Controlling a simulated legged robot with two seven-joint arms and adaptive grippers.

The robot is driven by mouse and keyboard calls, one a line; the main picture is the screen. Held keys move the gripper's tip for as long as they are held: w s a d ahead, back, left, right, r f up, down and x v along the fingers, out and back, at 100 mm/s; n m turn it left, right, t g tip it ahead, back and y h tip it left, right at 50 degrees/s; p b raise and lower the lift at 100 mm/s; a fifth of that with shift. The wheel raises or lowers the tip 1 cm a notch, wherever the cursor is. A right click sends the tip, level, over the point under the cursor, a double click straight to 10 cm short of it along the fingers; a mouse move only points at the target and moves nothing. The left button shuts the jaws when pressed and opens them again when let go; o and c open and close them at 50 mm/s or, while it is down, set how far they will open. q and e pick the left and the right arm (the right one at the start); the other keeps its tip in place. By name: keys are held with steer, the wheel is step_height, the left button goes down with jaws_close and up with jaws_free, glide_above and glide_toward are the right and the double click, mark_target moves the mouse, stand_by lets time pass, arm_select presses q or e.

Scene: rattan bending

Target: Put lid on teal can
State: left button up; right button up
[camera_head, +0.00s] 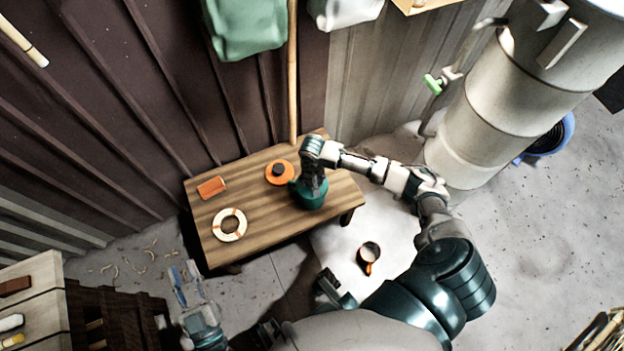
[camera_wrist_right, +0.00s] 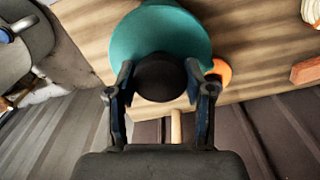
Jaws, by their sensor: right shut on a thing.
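The teal can (camera_head: 308,197) stands at the right part of the wooden table, mostly beneath my right gripper (camera_head: 314,183). In the right wrist view, a round teal top (camera_wrist_right: 160,35) has a dark knob (camera_wrist_right: 160,77) at its near side. My right gripper (camera_wrist_right: 160,88) is shut on this knob, one finger on each side. I cannot tell whether the teal top is a lid seated on the can or held just above it; the gripper hides the joint. My left gripper (camera_head: 183,274) is low at the left, off the table and away from the can; its fingers are small and unclear.
A bamboo pole (camera_head: 292,75) stands behind. A dark wall borders the back; a large metal cylinder (camera_head: 500,100) stands right.

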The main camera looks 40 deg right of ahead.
arm_select(q)
steer(key=shift+r+p, duration=0.45)
steer(key=shift+r, duration=0.3)
steer(key=shift+f, duration=0.25)
arm_select(e)
steer(key=shift+f, duration=0.75)
stand_by(0.8)
steer(key=o, duration=1.7)
steer(key=shift+r+p, duration=3.95)
steer(key=shift+r, duration=0.1)
arm_select(q)
step_height(320, 180, up, 12)
steer(key=t, duration=0.1)
steer(key=shift+s+f, duration=0.15)
steer(key=shift+f, duration=0.05)
